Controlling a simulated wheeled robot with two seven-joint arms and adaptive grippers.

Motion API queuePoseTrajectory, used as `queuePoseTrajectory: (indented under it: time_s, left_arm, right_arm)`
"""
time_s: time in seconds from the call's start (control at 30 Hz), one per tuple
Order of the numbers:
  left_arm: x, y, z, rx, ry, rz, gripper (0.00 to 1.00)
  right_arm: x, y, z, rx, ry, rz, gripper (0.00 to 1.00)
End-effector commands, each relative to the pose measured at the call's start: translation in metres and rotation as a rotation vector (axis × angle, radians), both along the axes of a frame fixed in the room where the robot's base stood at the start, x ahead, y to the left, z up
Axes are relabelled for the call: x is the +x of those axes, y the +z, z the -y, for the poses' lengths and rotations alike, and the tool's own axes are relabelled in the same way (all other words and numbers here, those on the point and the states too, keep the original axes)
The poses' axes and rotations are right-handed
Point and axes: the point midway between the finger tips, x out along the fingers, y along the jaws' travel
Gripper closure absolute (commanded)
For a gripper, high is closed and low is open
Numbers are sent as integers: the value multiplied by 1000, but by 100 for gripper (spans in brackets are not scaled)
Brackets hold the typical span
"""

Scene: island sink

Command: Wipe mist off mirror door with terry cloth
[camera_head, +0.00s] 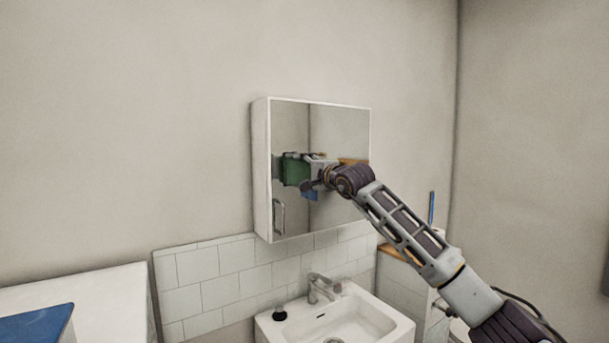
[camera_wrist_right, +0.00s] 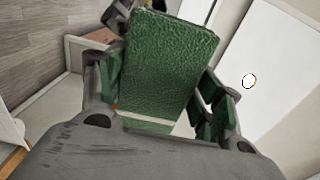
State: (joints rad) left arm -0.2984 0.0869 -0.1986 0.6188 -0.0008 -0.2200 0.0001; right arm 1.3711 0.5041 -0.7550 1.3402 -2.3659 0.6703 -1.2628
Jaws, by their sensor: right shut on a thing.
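The mirror door (camera_head: 337,128) is the front of a white wall cabinet in the middle of the head view. It looks closed, with a handle (camera_head: 279,216) at its lower left. I cannot make out mist on the glass. My right gripper (camera_head: 310,173) is in front of the door's left half, shut on the green terry cloth (camera_head: 295,169). The cloth also fills the middle of the right wrist view (camera_wrist_right: 168,58), between the fingers. I cannot tell whether the cloth touches the glass. My arm hides part of the door's right side. My left gripper is not in view.
A white sink (camera_head: 352,318) with a metal faucet (camera_head: 322,288) stands below the cabinet, with a small dark item (camera_head: 280,313) at its left corner. A white counter (camera_head: 105,290) with a blue item (camera_head: 38,325) is at the lower left. The wall left of the cabinet is bare.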

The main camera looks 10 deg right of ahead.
Motion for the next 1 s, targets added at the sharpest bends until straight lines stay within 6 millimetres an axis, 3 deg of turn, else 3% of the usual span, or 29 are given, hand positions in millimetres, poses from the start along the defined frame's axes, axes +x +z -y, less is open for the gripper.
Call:
queuePoseTrajectory:
  time_s: [0.43,1.0]
  left_arm:
    - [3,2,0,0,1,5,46]
    - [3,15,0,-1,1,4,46]
  right_arm:
    - [0,2,1,1,1,4,60]
    - [11,1,30,-1,-2,-1,60]
